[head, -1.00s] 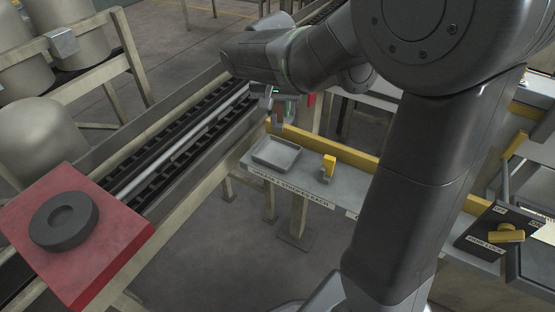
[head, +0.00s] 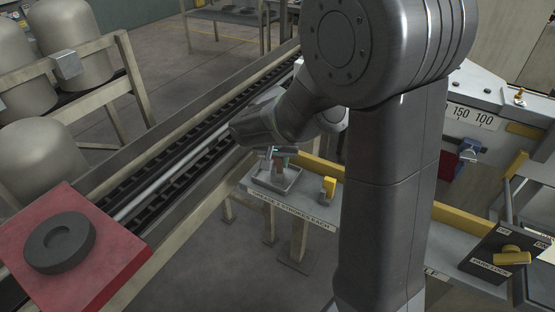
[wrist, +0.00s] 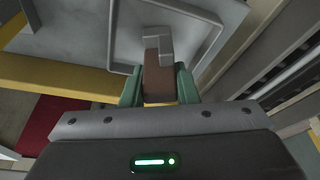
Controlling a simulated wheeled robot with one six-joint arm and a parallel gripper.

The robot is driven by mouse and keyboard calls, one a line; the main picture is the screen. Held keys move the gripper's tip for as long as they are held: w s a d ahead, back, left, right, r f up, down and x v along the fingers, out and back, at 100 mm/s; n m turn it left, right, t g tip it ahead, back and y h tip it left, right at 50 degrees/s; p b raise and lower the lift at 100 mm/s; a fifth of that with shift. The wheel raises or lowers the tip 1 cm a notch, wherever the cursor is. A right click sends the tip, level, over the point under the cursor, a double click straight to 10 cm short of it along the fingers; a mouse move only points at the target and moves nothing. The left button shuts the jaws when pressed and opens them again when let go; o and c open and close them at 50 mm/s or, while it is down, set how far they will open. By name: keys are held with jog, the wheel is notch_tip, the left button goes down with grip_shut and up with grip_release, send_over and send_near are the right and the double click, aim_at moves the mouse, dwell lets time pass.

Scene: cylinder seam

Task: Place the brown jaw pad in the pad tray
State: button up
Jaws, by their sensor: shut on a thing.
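My gripper (head: 279,152) is shut on the brown jaw pad (wrist: 158,82), which sits between its green fingers in the wrist view. A grey stepped piece (wrist: 157,45) shows at the pad's far end. The pad also shows in the head view as a small brown shape (head: 281,164) below the gripper. The pad tray (head: 262,182) is a shallow grey tray on the shelf. In the wrist view its raised rim (wrist: 207,52) surrounds the pad's far end. The pad is over the tray; I cannot tell whether it touches the tray floor.
A yellow block (head: 329,185) stands on the shelf right of the tray. A yellow rail (head: 318,166) runs along the shelf's back. A conveyor (head: 165,165) lies to the left. A red block (head: 85,275) with a dark disc (head: 60,243) stands front left.

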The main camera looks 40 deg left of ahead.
jog(key=shift+f, duration=0.25)
jog(key=o, duration=1)
jog(key=shift+r, duration=0.1)
jog(key=shift+o, duration=0.2)
jog(key=shift+s+r, duration=0.1)
jog(key=shift+r, duration=0.45)
jog(key=v, duration=1.1)
jog(key=shift+p, duration=0.35)
jog(key=shift+d+r, duration=0.1)
